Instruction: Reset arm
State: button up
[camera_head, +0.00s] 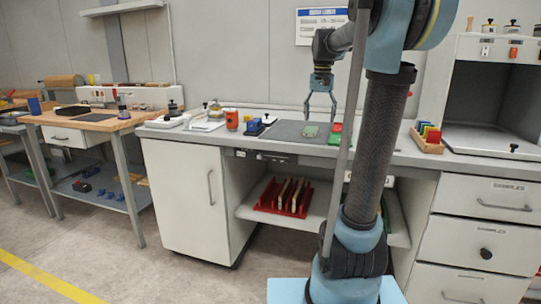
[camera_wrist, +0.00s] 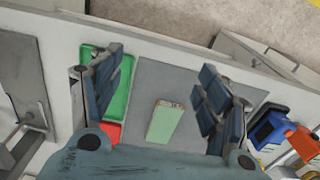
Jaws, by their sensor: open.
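My gripper (camera_head: 320,112) is above the grey mat on the bench in the head view. Its two fingers are spread apart and nothing is between them. In the wrist view my gripper (camera_wrist: 158,85) shows its dark fingers on either side of a pale green block (camera_wrist: 165,122). This block (camera_head: 310,131) lies on the grey mat (camera_head: 285,129), below the gripper and apart from it. My arm rises in the front of the head view and bends down to the bench; it hides part of the bench top.
A green tray (camera_wrist: 118,92) lies beside the mat, partly behind a finger. A blue item (camera_head: 254,127) and an orange can (camera_head: 231,119) stand left of the mat. A red rack (camera_head: 283,197) sits on the shelf below. A rack of coloured blocks (camera_head: 428,136) stands right.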

jog(key=s+f+n+t, duration=0.2)
jog(key=s+f+n, duration=0.1)
jog(key=s+f, duration=2.4)
jog(key=s, duration=0.3)
jog(key=shift+f, duration=0.15)
